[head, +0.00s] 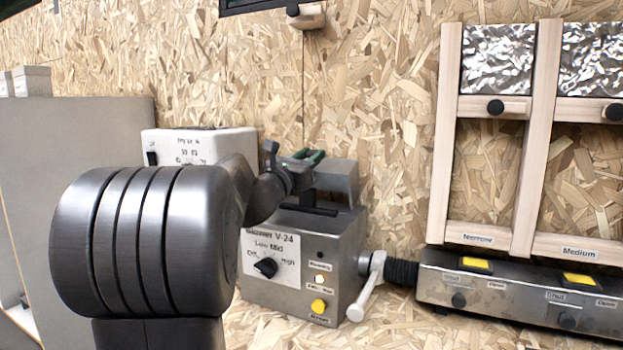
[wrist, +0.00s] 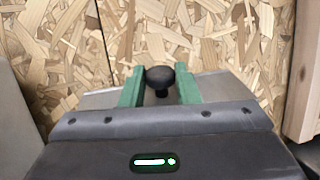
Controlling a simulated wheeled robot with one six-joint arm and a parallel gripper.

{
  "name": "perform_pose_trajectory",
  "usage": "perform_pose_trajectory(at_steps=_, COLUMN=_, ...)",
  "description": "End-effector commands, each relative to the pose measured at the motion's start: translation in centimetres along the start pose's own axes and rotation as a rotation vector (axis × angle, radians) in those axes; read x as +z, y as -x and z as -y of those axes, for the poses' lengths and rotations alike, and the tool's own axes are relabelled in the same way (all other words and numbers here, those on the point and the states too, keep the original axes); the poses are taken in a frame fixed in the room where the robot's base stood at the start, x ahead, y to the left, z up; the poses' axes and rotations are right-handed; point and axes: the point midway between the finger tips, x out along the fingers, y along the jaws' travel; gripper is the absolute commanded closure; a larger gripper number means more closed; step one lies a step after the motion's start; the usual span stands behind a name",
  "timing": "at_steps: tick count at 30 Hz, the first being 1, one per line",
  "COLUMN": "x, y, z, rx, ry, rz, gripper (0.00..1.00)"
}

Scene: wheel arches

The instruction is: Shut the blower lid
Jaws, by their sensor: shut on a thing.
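The blower (head: 345,245) is a grey metal box with a dial, a yellow button and a "Blower V-24" label, standing against the chipboard wall in the head view. Its grey lid (head: 338,178) stands raised at the top, with a dark gap below it. My gripper (head: 306,157) is at the lid's upper edge. In the wrist view my gripper's green fingers (wrist: 160,85) are shut on the lid's black knob (wrist: 160,76), one on each side. The grey lid (wrist: 215,86) shows behind the fingers. The knob cannot be made out in the head view.
A white box (head: 185,145) stands behind my arm at the left. A light handle (head: 368,290) and a black hose (head: 402,272) stick out at the blower's right. A metal unit (head: 515,295) with yellow labels lies below wooden frames (head: 530,140) at the right.

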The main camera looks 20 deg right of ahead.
Motion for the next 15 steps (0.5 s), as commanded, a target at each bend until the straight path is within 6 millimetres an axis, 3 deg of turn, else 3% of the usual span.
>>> perform_pose_trajectory(at_steps=1, x=-0.9, y=0.6, z=0.1, rx=0.0, ry=-0.004, rz=0.017, gripper=1.0)
perform_pose_trajectory(at_steps=15, x=-0.5, y=2.0, z=0.3, rx=0.001, ry=-0.024, rz=0.145, gripper=1.0)
